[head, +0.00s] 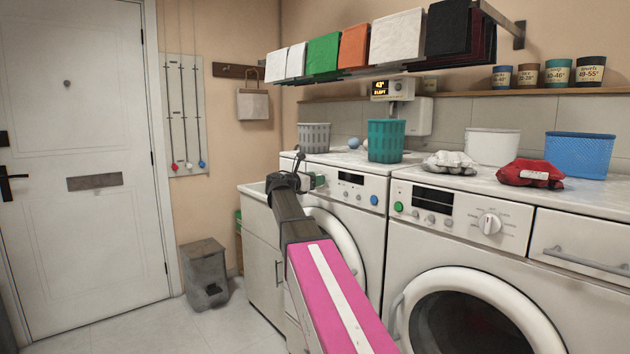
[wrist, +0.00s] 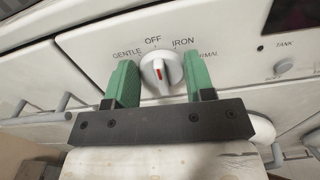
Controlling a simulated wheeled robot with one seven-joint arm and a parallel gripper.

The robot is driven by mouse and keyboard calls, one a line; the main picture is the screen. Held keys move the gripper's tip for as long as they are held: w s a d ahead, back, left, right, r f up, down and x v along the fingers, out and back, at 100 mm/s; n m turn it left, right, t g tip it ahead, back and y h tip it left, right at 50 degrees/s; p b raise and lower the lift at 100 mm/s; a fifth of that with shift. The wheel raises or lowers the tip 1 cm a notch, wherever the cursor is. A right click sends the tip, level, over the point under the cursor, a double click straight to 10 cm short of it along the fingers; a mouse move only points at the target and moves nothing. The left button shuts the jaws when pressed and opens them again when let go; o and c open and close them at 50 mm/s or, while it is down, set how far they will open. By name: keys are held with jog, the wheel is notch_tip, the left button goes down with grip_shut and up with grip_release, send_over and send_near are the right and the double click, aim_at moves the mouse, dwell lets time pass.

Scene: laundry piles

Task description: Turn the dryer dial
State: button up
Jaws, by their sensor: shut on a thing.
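The dial (wrist: 171,66) in the wrist view is a round white knob with a red mark on its grip. The mark points up toward the word OFF; GENTLE is printed to its left, IRON and NORMAL to its right. My gripper (wrist: 161,76) has its two green fingers on either side of the dial and is shut on it. In the head view my gripper (head: 312,180) is at the left end of the left machine's panel, and the dial there is hidden by my gripper. This machine, the dryer (head: 350,197), has a dark display and a blue button.
A second machine (head: 460,270) with its own white dial (head: 490,224) stands to the right. A grey basket (head: 314,137), a teal basket (head: 386,141) and a red bundle (head: 530,173) sit on top. A grey bin (head: 204,270) stands on the floor, left of the cabinet.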

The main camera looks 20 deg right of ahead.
jog(key=shift+s+d+f+m, duration=0.1)
jog(key=shift+s+f+m, duration=0.1)
jog(key=shift+m, duration=2.3)
jog(key=shift+s+d+f+m, duration=0.1)
jog(key=shift+s+m, duration=0.05)
jog(key=shift+m, duration=2.35)
jog(key=shift+s+f+m, duration=0.15)
jog(key=shift+s+m, duration=0.05)
jog(key=shift+m, duration=2.3)
jog(key=o, duration=0.9)
jog(key=v, duration=1)
jog(key=shift+s+a+f, duration=0.1)
jog(key=shift+s+a, duration=0.05)
jog(key=shift+a, duration=0.2)
